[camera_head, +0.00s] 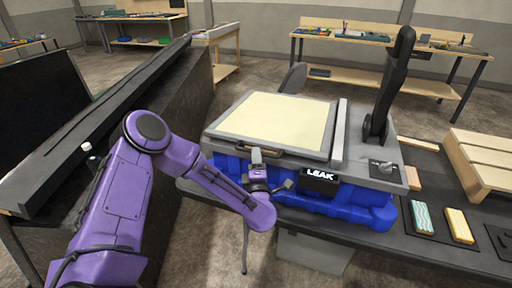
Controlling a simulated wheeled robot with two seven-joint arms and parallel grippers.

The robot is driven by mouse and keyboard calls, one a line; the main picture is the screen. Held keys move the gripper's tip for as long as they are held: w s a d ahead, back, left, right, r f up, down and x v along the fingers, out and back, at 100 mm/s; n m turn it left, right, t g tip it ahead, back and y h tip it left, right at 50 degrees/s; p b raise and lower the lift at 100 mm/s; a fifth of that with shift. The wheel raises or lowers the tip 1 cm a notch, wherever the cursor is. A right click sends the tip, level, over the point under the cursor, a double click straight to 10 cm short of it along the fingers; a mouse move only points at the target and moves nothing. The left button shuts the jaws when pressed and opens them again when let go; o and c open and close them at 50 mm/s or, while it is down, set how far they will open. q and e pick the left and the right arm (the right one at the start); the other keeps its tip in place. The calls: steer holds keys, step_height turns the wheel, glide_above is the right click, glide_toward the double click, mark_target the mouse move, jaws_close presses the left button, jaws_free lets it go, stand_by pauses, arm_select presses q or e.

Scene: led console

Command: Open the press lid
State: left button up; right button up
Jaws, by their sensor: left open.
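A handle (257,149) runs along the lid's front edge. My left gripper (257,157) is open at the handle's middle, with its fingers pointing away from me. I cannot tell whether it touches the handle. My right gripper is out of view.
A tall black lever (391,85) stands at the press's right, beside a small knob (385,167). A teal block (422,217), a yellow block (459,225) and a wooden crate (483,160) lie to the right. A dark panelled structure (150,122) stands close on the left.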

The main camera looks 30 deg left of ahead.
arm_select(q)
steer(key=x, duration=0.3)
steer(key=shift+w+a+p, duration=0.15)
steer(key=shift+w+p, duration=0.1)
steer(key=shift+p, duration=0.05)
